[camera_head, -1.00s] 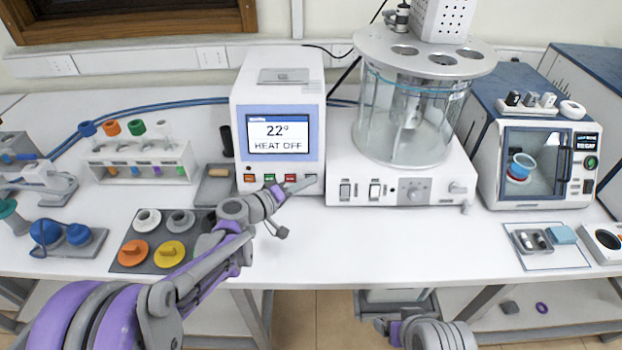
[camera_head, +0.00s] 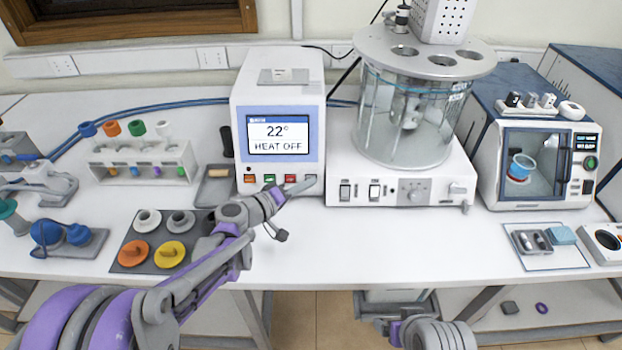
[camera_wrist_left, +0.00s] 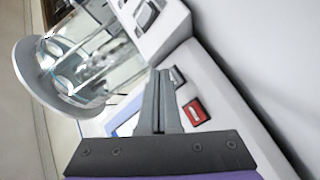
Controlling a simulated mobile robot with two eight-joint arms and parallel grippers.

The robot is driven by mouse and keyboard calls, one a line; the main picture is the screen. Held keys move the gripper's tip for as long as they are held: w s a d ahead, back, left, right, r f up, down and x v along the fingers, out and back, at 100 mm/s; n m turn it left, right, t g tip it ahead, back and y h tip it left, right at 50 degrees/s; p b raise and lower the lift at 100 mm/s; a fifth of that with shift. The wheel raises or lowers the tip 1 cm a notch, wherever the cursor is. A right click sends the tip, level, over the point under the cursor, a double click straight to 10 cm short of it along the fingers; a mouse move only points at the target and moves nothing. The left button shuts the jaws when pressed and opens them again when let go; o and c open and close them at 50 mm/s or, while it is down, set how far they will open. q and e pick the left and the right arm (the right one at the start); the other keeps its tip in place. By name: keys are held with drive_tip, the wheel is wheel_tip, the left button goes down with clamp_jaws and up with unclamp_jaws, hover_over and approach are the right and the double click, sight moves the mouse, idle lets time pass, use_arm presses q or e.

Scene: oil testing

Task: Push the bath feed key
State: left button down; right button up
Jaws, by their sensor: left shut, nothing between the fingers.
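The white heating unit (camera_head: 240,122) stands in the middle back of the table; its screen (camera_head: 278,134) reads 22° and HEAT OFF. I cannot read which is the bath feed key. My left gripper (camera_head: 312,180) is shut and empty, its tips at the grey key's front. In the left wrist view the fingers (camera_wrist_left: 161,95) lie beside the grey key (camera_wrist_left: 178,77) and a red key (camera_wrist_left: 196,111); contact is unclear.
A glass bath (camera_head: 410,110) on a white base with switches stands right of the unit. A tube rack (camera_head: 138,165) and a dark mat with coloured caps (camera_head: 150,240) are at left. A small chamber (camera_head: 535,165) is at right.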

use_arm(q)
drive_tip(key=shift+s, duration=0.15)
drive_tip(key=s, duration=0.1)
drive_tip(key=s+r, duration=0.1)
drive_tip(key=s, duration=0.1)
drive_tip(key=s+r+p, duration=0.1)
drive_tip(key=shift+s, duration=0.3)
idle(0.9)
drive_tip(key=s+a+f+m+g+y, duration=0.1)
drive_tip(key=s, duration=0.3)
drive_tip(key=s+a+f+g+y, duration=0.1)
drive_tip(key=s+a+y, duration=0.1)
drive_tip(key=s, duration=0.3)
drive_tip(key=s+a+f+m+g+y, duration=0.1)
drive_tip(key=s+a+y, duration=0.1)
drive_tip(key=s, duration=0.3)
drive_tip(key=shift+s+f+m+g, duration=0.2)
drive_tip(key=shift+m+g, duration=0.1)
drive_tip(key=shift+g, duration=0.1)
drive_tip(key=s+a+f+m+g+y, duration=0.1)
drive_tip(key=s+a+f+y, duration=0.3)
drive_tip(key=s+a, duration=0.7)
drive_tip(key=s+y, duration=0.1)
drive_tip(key=y, duration=0.1)
drive_tip(key=shift+s+a+g+y, duration=0.15)
drive_tip(key=shift+s+g+y, duration=0.15)
drive_tip(key=shift+s, duration=0.1)
drive_tip(key=shift+f, duration=0.1)
